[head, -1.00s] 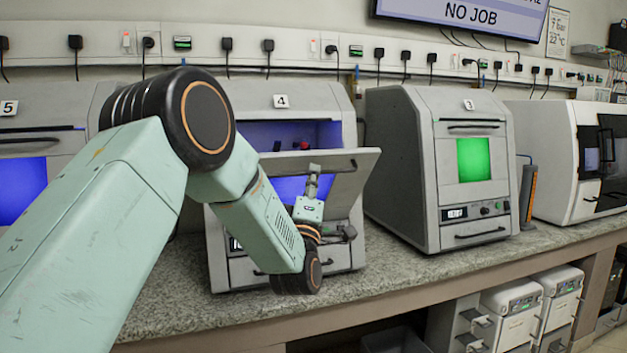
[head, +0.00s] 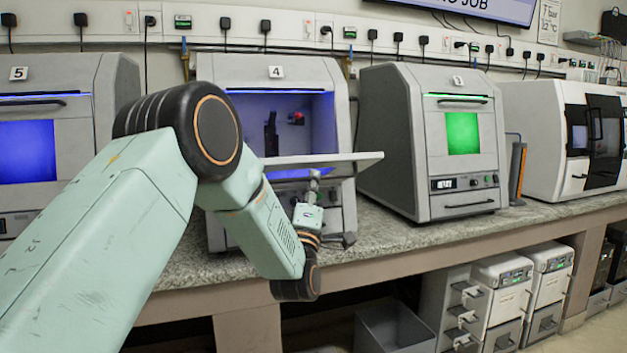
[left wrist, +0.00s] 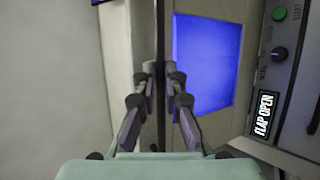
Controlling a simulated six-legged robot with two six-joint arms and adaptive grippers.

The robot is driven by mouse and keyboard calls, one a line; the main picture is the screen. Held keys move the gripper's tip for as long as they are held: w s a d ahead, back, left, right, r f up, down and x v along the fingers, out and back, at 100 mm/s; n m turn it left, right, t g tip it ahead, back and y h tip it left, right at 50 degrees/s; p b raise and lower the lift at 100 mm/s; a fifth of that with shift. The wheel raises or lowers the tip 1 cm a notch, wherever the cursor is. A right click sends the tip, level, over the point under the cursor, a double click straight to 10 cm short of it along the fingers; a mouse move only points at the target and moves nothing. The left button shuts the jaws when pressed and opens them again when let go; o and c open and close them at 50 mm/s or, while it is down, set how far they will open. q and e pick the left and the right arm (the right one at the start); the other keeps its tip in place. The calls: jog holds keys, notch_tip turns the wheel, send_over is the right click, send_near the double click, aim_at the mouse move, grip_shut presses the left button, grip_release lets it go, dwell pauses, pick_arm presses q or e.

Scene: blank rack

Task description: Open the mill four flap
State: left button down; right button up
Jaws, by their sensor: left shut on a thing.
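Mill four (head: 213,100), a grey box labelled 4, stands on the counter behind my left arm. Its flap (head: 350,160) is swung down and out, close to level and nearly edge-on. The lit blue chamber behind it is open, with a dark spindle (head: 271,135) and a red part (head: 297,118) inside. My left gripper (head: 314,176) is just under the flap. In the left wrist view my left gripper (left wrist: 160,76) is shut on the dark flap handle (left wrist: 160,40). A blue window (left wrist: 205,65) is beside it, and a display (left wrist: 264,114) reads FLAP OPEN. My right gripper is not in view.
Mill five (head: 45,75) is at the left, mill three (head: 395,130) with a green window at the right, both with closed flaps. A white machine (head: 530,130) stands farther right. The counter front (head: 390,265) runs below; a grey bin (head: 395,325) is under it.

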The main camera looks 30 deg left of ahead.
pick_arm(q)
jog(key=shift+s+a+f+b, duration=0.15)
jog(key=shift+f+b, duration=0.5)
jog(key=shift+f, duration=0.8)
jog(key=c, duration=1.9)
grip_release()
jog(key=o, duration=0.4)
jog(key=shift+w+a+f+g, duration=0.3)
jog(key=shift+w+f, duration=0.05)
jog(key=shift+o, duration=0.3)
jog(key=shift+s+d+r, duration=0.1)
jog(key=shift+d+r, duration=0.05)
jog(key=shift+r, duration=0.1)
jog(key=v, duration=0.7)
jog(key=shift+f, duration=0.3)
jog(key=shift+s+d, duration=0.1)
jog(key=shift+s, duration=0.05)
